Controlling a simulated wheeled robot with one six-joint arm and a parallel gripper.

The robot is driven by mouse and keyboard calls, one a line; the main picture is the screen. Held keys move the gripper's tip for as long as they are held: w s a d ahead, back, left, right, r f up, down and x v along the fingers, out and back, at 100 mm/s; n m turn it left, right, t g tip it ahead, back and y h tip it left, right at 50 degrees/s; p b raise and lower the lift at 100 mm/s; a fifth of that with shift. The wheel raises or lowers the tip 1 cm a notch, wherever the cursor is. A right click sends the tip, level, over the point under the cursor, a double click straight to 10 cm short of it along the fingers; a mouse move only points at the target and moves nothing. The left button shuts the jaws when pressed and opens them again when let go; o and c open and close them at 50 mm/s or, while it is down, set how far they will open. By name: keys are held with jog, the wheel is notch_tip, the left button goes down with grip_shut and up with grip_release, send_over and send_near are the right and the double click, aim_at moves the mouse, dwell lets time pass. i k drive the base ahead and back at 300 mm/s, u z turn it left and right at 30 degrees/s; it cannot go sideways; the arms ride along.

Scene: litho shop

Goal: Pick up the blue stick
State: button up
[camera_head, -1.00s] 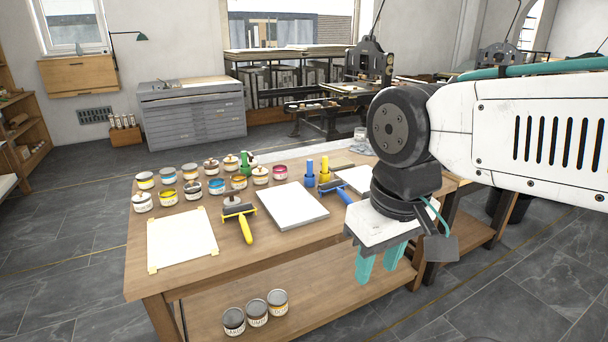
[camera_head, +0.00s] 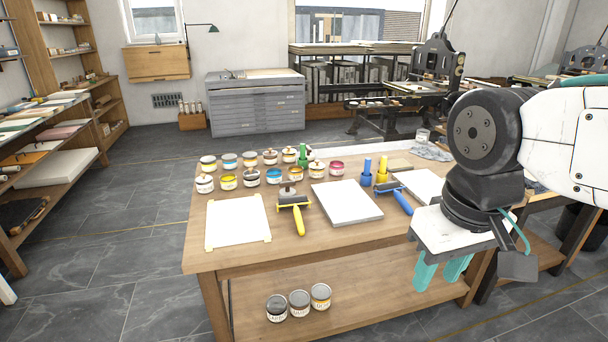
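The blue stick (camera_head: 366,173) stands upright towards the back of the wooden table (camera_head: 232,255), right of the middle. A yellow stick (camera_head: 382,170) stands close to its right, and a green stick (camera_head: 303,156) stands farther left among the cans. A roller with a blue handle (camera_head: 400,202) lies just in front of the blue and yellow sticks. My gripper (camera_head: 441,277) hangs at the table's right front, to the right of and nearer than the blue stick. Its teal fingers point down, apart, with nothing seen between them.
A grey-white slab (camera_head: 346,203), a yellow-handled roller (camera_head: 297,212) and a taped white sheet (camera_head: 237,221) lie on the table. Several ink cans (camera_head: 228,182) stand at its back left. Three cans (camera_head: 299,304) sit on the lower shelf. Floor (camera_head: 110,240) is clear on the left.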

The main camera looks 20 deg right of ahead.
aim_at(367, 169)
jog(key=z, duration=0.6)
jog(key=i, duration=0.6)
jog(key=z, duration=1)
jog(key=i, duration=0.75)
jog(key=u, duration=0.4)
jog(key=i, duration=0.65)
jog(key=u, duration=1.05)
jog(key=i, duration=0.25)
jog(key=u, duration=0.15)
